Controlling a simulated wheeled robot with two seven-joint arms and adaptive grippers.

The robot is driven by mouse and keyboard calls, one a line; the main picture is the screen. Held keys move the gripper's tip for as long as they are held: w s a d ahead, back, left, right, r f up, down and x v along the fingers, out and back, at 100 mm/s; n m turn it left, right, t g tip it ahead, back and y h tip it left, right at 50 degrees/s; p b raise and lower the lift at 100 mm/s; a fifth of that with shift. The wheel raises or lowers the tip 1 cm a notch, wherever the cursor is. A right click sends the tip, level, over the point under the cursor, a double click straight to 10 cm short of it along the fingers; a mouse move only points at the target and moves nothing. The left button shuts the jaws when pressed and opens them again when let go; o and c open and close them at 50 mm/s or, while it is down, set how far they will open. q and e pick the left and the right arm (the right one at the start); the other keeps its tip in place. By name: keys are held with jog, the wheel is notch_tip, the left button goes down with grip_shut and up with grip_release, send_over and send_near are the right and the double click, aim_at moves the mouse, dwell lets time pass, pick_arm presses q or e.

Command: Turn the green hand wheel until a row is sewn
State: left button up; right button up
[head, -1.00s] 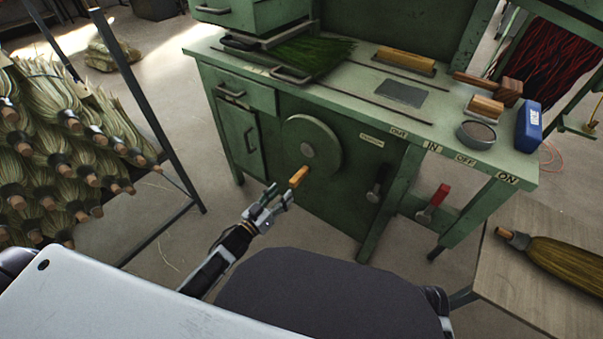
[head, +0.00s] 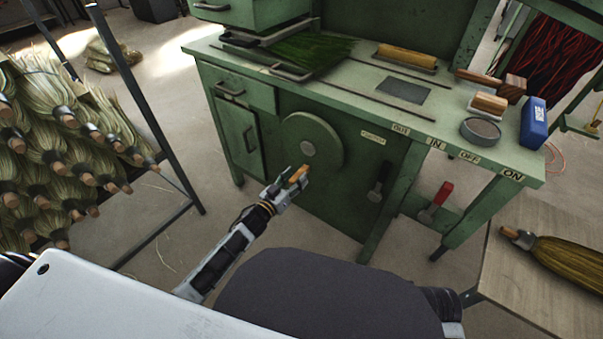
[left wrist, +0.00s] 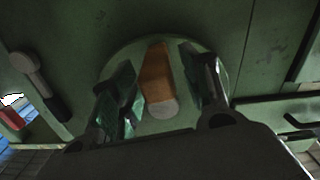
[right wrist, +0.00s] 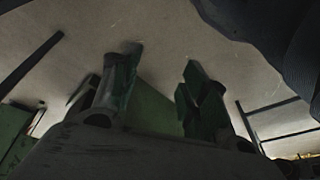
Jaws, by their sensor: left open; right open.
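The green hand wheel (head: 312,141) is a round disc on the front of the green sewing bench. Its wooden handle (head: 299,173) sticks out towards me at the wheel's lower edge. My left gripper (head: 291,181) is at the handle in the head view. In the left wrist view the wooden handle (left wrist: 157,80) lies between the two fingers of my left gripper (left wrist: 162,92), with gaps on both sides. The left gripper is open around it. My right gripper (right wrist: 155,92) is open and empty in the right wrist view, facing the floor; the head view does not show its fingers.
The bench top (head: 340,90) holds green bristles (head: 310,50), a round tin (head: 480,131) and a blue box (head: 534,122). A black lever (head: 379,185) and a red lever (head: 436,200) are right of the wheel. A broom rack stands left. A broom (head: 565,262) lies on a table at right.

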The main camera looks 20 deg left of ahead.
aim_at(307, 166)
pick_arm(q)
jog(key=shift+x, duration=0.8)
jog(key=shift+b+x, duration=0.45)
jog(key=shift+x, duration=0.75)
pick_arm(e)
jog(key=shift+w+a+r, duration=0.1)
jog(key=shift+r, duration=0.75)
pick_arm(q)
grip_shut()
pick_arm(e)
jog(key=shift+f, duration=0.1)
